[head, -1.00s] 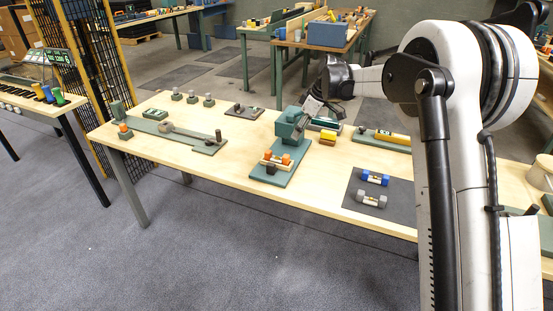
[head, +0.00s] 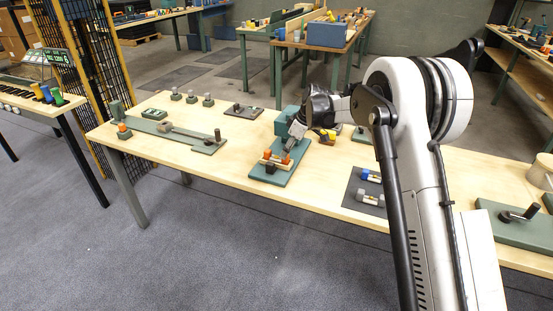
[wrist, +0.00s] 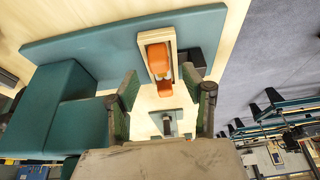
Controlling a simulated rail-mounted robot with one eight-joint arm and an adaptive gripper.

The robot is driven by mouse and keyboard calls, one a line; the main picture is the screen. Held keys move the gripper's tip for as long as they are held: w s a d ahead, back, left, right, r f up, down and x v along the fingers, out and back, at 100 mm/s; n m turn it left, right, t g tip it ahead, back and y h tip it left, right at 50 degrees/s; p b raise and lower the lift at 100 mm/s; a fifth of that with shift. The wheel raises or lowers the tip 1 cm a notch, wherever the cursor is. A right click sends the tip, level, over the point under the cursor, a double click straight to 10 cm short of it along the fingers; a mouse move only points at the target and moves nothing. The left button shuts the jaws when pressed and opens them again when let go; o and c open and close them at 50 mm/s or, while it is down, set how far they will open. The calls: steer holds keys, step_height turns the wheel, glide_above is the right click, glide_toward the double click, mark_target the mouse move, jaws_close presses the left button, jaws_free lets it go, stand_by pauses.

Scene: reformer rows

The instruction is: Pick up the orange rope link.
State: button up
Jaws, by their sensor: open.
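The orange rope link (head: 286,158) has two orange ends and sits across a pale wooden cradle (head: 275,165) on the front part of a green fixture (head: 270,177). In the wrist view, the orange link (wrist: 159,60) lies ahead, framed by the pale wood. My gripper (head: 291,147) is above the link, close to its right end. In the wrist view, my gripper (wrist: 165,90) is open, with one green-padded finger on each side of the link's line. Whether the fingers touch the link, I cannot tell.
The green fixture's raised block (head: 287,120) stands just behind the link. A blue link (head: 370,175) and a grey link (head: 370,197) lie on a dark mat to the right. A long green fixture (head: 165,130) is at left. The table front between is clear.

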mark_target(276, 157)
steer(key=x, duration=0.4)
steer(key=shift+r, duration=0.1)
jaws_close()
steer(key=shift+r, duration=0.1)
